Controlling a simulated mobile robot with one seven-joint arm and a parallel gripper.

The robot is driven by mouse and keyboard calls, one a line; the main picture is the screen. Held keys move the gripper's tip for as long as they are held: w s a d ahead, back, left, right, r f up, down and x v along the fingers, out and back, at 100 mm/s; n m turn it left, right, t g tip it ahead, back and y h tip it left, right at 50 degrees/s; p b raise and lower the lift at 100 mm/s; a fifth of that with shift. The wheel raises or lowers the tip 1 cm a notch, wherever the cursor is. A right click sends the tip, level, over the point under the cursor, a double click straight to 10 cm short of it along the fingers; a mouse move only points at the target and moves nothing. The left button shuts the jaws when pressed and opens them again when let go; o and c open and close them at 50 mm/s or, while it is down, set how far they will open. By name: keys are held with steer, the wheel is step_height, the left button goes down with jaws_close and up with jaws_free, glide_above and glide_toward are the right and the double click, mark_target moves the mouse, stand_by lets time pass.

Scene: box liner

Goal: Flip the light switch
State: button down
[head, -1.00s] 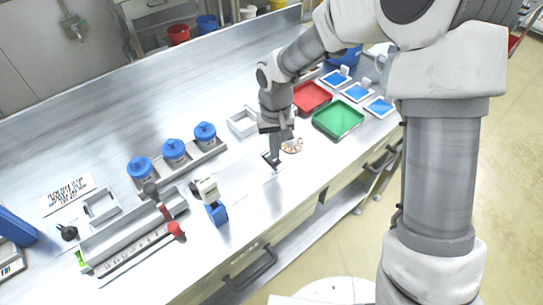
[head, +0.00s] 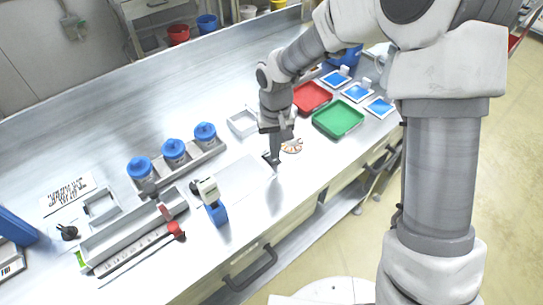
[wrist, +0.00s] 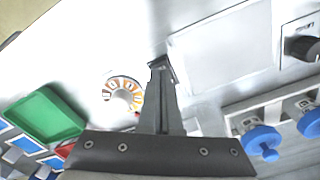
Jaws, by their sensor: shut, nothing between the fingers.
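A flat pale panel (head: 243,180) lies on the bench and also shows in the wrist view (wrist: 232,45). A small dark piece, seemingly the light switch (wrist: 161,64), sits at the panel's edge. It shows in the head view (head: 269,157) too, close beside my fingers. My gripper (head: 276,160) is shut and empty, pointing down. In the wrist view its fingertips (wrist: 161,72) are right at the dark piece and partly cover it. I cannot tell whether they touch it, nor which way the switch is set.
A round patterned disc (head: 291,146) lies just beyond my gripper. Green (head: 338,118) and red (head: 312,97) trays stand to the right. Blue-lidded jars (head: 174,150) stand in a rack to the left. A blue-and-white tool (head: 211,200) stands near the panel.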

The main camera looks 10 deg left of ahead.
mark_target(277, 160)
steer(key=shift+f+b, duration=0.75)
steer(key=shift+f, duration=0.25)
stand_by(0.6)
steer(key=shift+r, duration=0.1)
steer(key=shift+r+p, duration=2.4)
steer(key=shift+r, duration=1.05)
steer(key=s+d+r+m+t, duration=0.1)
steer(key=s+d+r, duration=0.2)
steer(key=d+r, duration=0.45)
steer(key=s+d+r+m+t, duration=0.1)
steer(key=s+d+r+t, duration=0.15)
steer(key=d+r, duration=0.45)
steer(key=s+d+r+t, duration=0.1)
steer(key=s+d+r, duration=0.2)
steer(key=s, duration=0.3)
steer(key=s+d+r+m+t, duration=0.1)
steer(key=s+d+r, duration=0.2)
steer(key=s, duration=0.4)
steer(key=shift+d+r+m, duration=0.15)
steer(key=shift+d+m, duration=0.05)
steer(key=shift+m, duration=0.1)
